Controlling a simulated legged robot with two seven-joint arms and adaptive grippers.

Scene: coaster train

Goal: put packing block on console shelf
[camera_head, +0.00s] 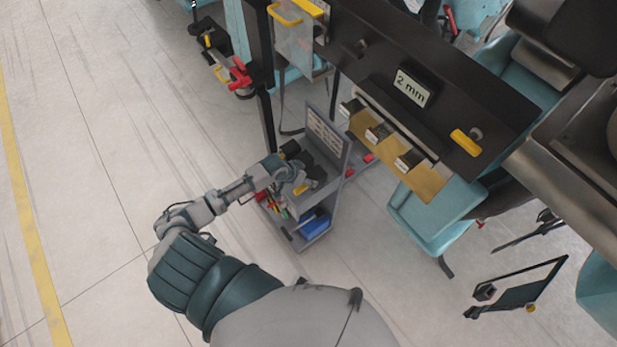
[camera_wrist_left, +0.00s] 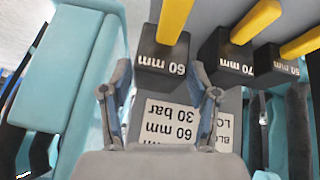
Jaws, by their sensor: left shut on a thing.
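In the left wrist view, a black packing block (camera_wrist_left: 163,60) marked "60 mm" with a yellow handle sits between the fingertips of my left gripper (camera_wrist_left: 160,72). The gripper is shut on it. Two similar blocks, marked "70 mm" (camera_wrist_left: 228,62) and apparently "50 mm" (camera_wrist_left: 277,68), stand to its right. In the head view, my left gripper (camera_head: 302,178) is over the top of a small grey cart (camera_head: 318,196); the held block is hard to make out there. A tan shelf (camera_head: 428,184) carrying small dark labelled pieces lies along a dark console (camera_head: 455,105). My right gripper is not in view.
An upright panel (camera_head: 327,138) stands at the cart's back edge. A blue bin (camera_head: 315,224) and tools are on its lower level. A dark post (camera_head: 262,75) rises behind the cart. Teal seats (camera_head: 440,215) stand at the right. The floor at the left is clear.

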